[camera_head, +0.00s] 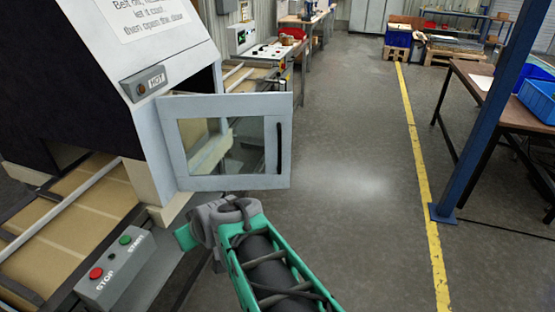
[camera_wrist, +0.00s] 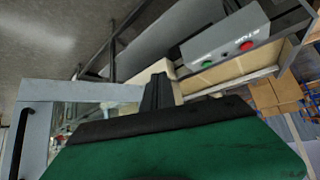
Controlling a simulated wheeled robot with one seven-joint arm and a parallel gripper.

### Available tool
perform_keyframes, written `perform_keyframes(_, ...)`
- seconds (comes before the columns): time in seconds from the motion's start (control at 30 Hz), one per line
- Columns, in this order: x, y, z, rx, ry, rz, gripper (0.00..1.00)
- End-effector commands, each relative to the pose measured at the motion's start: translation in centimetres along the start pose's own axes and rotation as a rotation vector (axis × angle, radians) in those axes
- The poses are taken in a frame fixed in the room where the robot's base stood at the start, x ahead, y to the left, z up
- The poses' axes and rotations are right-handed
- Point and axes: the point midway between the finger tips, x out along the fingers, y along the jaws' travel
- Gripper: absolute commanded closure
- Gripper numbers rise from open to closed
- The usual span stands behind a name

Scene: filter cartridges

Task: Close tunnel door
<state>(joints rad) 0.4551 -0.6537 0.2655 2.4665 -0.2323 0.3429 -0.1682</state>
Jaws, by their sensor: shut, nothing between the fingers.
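The tunnel door (camera_head: 228,183) is a light grey frame with a glass window and a dark vertical handle (camera_head: 279,148) on its right side. It stands open, swung out from the side of the tunnel housing (camera_head: 182,75). In the wrist view the door (camera_wrist: 85,91) is at the left, with its handle (camera_wrist: 20,145) at the far left. My gripper (camera_head: 185,236) is shut and empty, in front of and below the door's lower left, near the housing's corner. In the wrist view its green body (camera_wrist: 180,150) fills the bottom. I cannot tell whether it touches the door.
A control box (camera_head: 115,267) with red and green buttons is at lower left, beside the conveyor (camera_head: 75,215). A blue post (camera_head: 485,110) and a brown table (camera_head: 490,95) stand at right. The grey floor right of the door is clear up to the yellow line (camera_head: 415,150).

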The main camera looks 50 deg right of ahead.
Motion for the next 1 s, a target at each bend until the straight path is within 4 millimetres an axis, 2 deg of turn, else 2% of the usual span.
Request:
perform_keyframes(0.03, 2.0, 4.0, 0.5, 0.055, 0.102, 0.056, 1.0)
perform_keyframes(0.13, 1.5, 11.6, -0.9, 0.134, 0.348, 0.192, 1.0)
perform_keyframes(0.2, -0.2, 16.9, -0.8, 0.186, 0.502, 0.314, 1.0)
perform_keyframes(0.3, -3.6, 22.7, 0.3, 0.244, 0.667, 0.48, 1.0)
perform_keyframes(0.33, -4.5, 23.9, 0.7, 0.255, 0.703, 0.522, 1.0)
perform_keyframes(0.4, -6.3, 25.9, 1.5, 0.275, 0.762, 0.595, 1.0)
perform_keyframes(0.53, -7.5, 27.3, 1.6, 0.286, 0.8, 0.642, 1.0)
perform_keyframes(0.67, -6.7, 28.3, 0.5, 0.285, 0.798, 0.638, 1.0)
perform_keyframes(1.0, -2.9, 33.0, -3.8, 0.284, 0.796, 0.639, 1.0)
